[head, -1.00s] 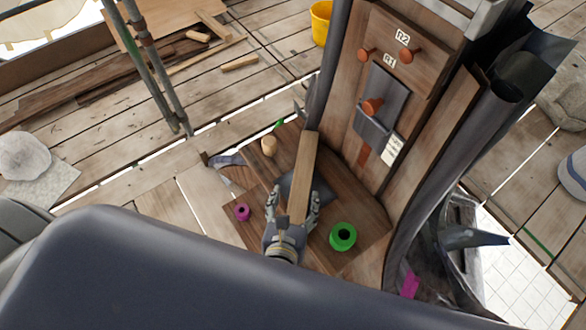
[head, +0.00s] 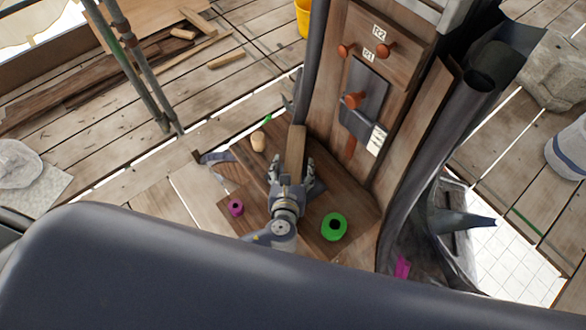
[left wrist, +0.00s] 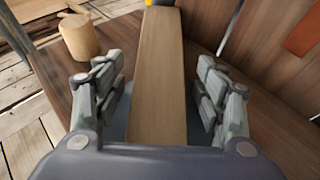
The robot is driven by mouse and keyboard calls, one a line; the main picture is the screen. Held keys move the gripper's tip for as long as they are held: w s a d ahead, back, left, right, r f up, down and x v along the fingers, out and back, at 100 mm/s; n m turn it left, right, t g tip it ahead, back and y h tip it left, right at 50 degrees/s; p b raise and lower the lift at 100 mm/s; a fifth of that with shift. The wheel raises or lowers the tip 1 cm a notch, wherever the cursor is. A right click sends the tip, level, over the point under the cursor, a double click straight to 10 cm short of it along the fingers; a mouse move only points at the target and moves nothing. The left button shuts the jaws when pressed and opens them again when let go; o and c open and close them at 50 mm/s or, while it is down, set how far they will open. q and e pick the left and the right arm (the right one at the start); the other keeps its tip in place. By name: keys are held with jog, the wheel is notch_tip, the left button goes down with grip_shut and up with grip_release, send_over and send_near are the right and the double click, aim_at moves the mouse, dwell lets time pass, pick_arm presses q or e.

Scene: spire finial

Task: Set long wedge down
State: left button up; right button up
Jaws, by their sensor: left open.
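The long wedge (head: 295,148) is a pale wooden bar on the dark wooden platform (head: 345,205), with its far end near the foot of the upright panel. My left gripper (head: 293,166) is over its near part, fingers spread to either side. In the left wrist view the wedge (left wrist: 158,70) runs lengthwise between the open fingers (left wrist: 158,88), with visible gaps on both sides. Its near end is hidden by the gripper. My right gripper is not in view.
A green ring-shaped roll (head: 334,227) lies right of the gripper, a smaller magenta roll (head: 236,207) left. A rounded wooden piece (head: 258,141) stands left of the wedge. The upright panel (head: 390,95) with orange pegs rises close on the right.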

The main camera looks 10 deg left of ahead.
pick_arm(q)
jog(key=shift+c, duration=1.3)
jog(key=c, duration=1.1)
jog(key=shift+c, duration=0.4)
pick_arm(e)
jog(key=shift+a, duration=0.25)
pick_arm(q)
jog(key=shift+r, duration=0.15)
